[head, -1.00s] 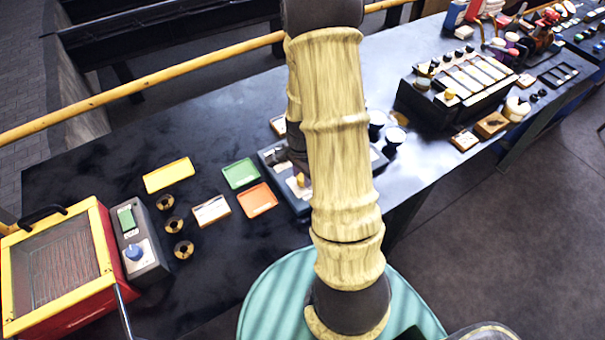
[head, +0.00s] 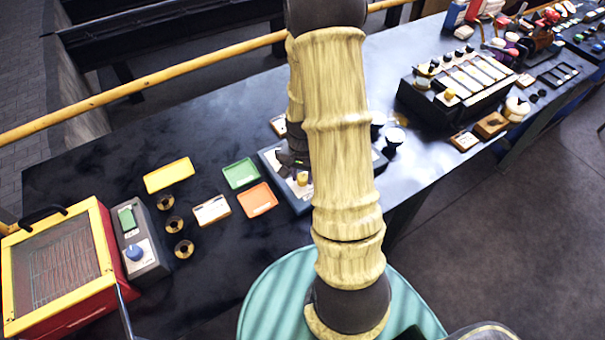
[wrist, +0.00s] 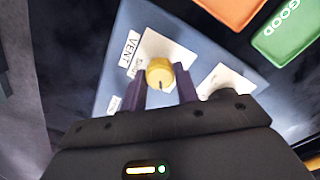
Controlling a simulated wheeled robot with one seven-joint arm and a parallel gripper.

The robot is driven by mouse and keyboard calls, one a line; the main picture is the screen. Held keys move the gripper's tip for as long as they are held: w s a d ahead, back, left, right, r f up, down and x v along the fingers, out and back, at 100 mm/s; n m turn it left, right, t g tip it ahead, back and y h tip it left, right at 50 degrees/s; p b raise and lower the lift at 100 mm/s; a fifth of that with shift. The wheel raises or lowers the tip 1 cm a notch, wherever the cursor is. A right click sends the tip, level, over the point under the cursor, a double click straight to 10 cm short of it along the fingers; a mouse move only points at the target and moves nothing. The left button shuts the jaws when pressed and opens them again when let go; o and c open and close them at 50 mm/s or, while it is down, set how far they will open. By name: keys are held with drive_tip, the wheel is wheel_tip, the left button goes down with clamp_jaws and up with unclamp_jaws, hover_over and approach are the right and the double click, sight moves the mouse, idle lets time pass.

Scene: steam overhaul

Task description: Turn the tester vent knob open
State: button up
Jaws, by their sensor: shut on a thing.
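The yellow vent knob (wrist: 159,72) sits on the blue-grey tester (wrist: 112,75), beside a white VENT label (wrist: 130,49). A dark mark shows on the knob's near side; smaller print by it is too blurred to read. My gripper (wrist: 161,85) is shut on the knob, with one dark purple finger on each side of it. In the head view the knob (head: 302,178) shows just left of my arm, and the tester (head: 271,158) is partly hidden behind the arm.
A green tray marked GOOD (wrist: 289,31) and an orange tray (wrist: 232,8) lie close to the tester. In the head view, a yellow tray (head: 169,175), several dark rings (head: 174,224) and a red-and-yellow box (head: 62,262) stand farther left.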

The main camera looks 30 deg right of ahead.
sight(302, 177)
drive_tip(key=n, duration=0.5)
drive_tip(key=shift+r+n+p, duration=0.1)
drive_tip(key=shift+n+p, duration=0.2)
drive_tip(key=n+p, duration=0.1)
drive_tip(key=n, duration=0.5)
drive_tip(key=shift+w, duration=0.1)
drive_tip(key=o, duration=1)
drive_tip(key=shift+c, duration=0.2)
wheel_tip(302, 177, up, 17)
drive_tip(key=shift+r, duration=0.15)
idle(0.3)
drive_tip(key=s+a+m+t, duration=0.2)
drive_tip(key=s+a, duration=0.4)
drive_tip(key=a, duration=0.5)
drive_tip(key=shift+s+a+r+t, duration=0.2)
drive_tip(key=shift+a+r+t, duration=0.1)
drive_tip(key=shift+a, duration=0.1)
